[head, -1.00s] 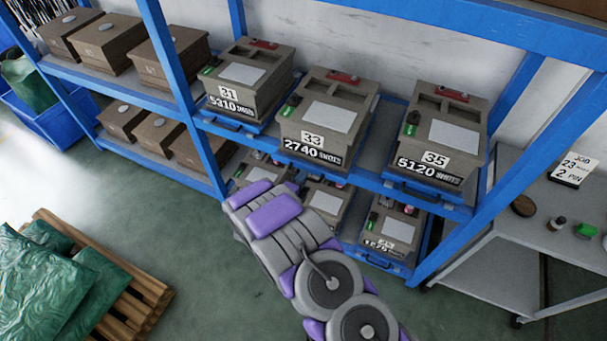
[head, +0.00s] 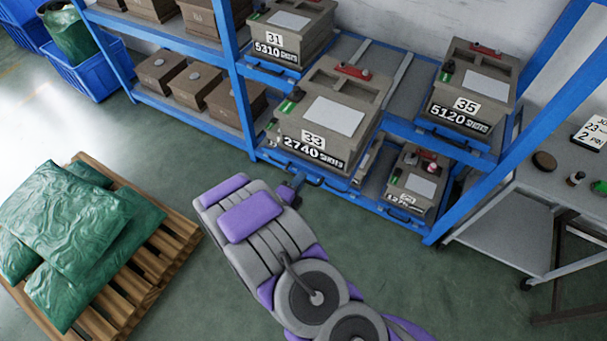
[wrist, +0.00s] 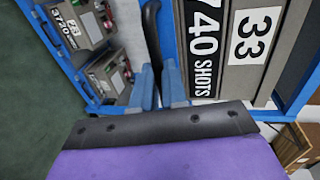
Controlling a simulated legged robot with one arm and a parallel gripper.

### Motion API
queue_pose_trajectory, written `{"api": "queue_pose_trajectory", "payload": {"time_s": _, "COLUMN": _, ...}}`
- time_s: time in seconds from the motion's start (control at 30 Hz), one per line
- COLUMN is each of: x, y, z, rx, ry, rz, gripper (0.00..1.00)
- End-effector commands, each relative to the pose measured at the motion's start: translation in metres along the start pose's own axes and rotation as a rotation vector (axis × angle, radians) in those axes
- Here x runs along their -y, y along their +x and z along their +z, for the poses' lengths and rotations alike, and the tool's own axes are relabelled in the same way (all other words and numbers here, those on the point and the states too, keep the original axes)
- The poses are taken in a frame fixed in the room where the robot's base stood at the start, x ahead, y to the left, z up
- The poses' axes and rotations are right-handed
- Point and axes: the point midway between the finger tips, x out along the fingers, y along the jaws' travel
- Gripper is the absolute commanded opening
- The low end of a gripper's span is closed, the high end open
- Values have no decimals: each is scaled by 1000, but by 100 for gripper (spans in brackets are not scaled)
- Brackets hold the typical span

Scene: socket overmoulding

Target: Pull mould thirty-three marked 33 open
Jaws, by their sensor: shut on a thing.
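Mould 33 (head: 325,118) is a grey-brown block with a white label reading 33 and 2740 SHOTS. It sits on a blue sliding tray that stands out in front of the upper shelf, with bare rails behind it. In the wrist view the mould's label face (wrist: 228,45) is upright beside the blue tray front. My gripper (head: 298,186) is at the tray's front edge below the label. In the wrist view my blue fingers (wrist: 162,88) are shut on the dark tray handle (wrist: 152,35). Part of the grip is hidden in the head view.
Mould 31 (head: 290,32) and mould 35 (head: 470,90) stay back on the same shelf to either side. A lower mould (head: 415,180) sits on the shelf below. A pallet with green sacks (head: 75,235) lies on the left floor. A grey bench (head: 510,220) stands right.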

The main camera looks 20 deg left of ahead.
Motion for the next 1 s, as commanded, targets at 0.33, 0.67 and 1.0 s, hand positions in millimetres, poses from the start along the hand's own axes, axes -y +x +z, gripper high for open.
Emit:
{"api": "queue_pose_trajectory", "payload": {"time_s": 0.33, "x": -7, "y": -10, "z": -4, "rx": -8, "ry": -7, "rz": 10, "gripper": 0}}
{"api": "queue_pose_trajectory", "payload": {"time_s": 0.67, "x": -6, "y": -10, "z": -4, "rx": -8, "ry": -6, "rz": 9, "gripper": 20}}
{"api": "queue_pose_trajectory", "payload": {"time_s": 1.0, "x": -4, "y": -10, "z": -1, "rx": -3, "ry": -3, "rz": 4, "gripper": 38}}
